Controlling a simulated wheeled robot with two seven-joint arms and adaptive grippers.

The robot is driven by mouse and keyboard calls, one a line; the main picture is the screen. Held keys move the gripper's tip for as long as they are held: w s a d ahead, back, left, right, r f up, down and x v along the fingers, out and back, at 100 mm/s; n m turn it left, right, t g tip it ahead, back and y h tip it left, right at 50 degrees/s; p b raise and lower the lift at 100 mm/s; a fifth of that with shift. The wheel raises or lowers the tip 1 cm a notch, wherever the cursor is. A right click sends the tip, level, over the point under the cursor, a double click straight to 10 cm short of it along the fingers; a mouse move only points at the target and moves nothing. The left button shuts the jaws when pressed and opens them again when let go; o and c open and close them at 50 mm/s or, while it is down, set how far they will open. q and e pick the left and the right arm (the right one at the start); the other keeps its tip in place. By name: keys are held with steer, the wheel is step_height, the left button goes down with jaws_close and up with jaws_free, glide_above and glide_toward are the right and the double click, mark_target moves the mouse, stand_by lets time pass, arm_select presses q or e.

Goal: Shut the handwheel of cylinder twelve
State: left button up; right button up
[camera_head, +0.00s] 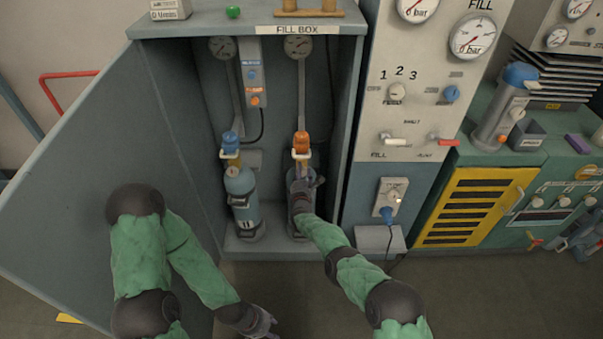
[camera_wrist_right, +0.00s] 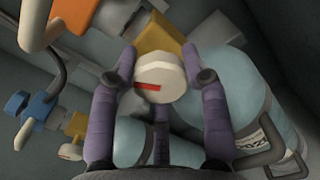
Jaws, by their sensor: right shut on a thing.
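My right gripper (camera_head: 304,182) reaches into the open fill box, in front of the right-hand cylinder, which it and the arm mostly hide. No number can be read on that cylinder. In the right wrist view its purple fingers (camera_wrist_right: 160,70) are shut around a round white handwheel (camera_wrist_right: 158,80) with a red mark on its face. A yellow valve block (camera_wrist_right: 158,38) is just behind the handwheel. The left-hand blue cylinder (camera_head: 241,190), marked 11, stands beside it. My left gripper (camera_head: 262,322) is low, outside the box; its fingers are too small to judge.
The box door (camera_head: 85,160) stands open at the left. An orange connector (camera_head: 300,140) hangs above the right-hand cylinder and a blue one (camera_head: 230,142) above the left. A gauge panel (camera_head: 425,105) adjoins at the right. The floor in front is clear.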

steer(key=shift+r+m, duration=0.25)
steer(key=shift+m, duration=0.35)
steer(key=o, duration=1.2)
steer(key=shift+w, duration=0.1)
steer(key=shift+c, duration=0.2)
steer(key=shift+f, duration=0.1)
steer(key=shift+f+n, duration=0.1)
steer(key=shift+n, duration=0.3)
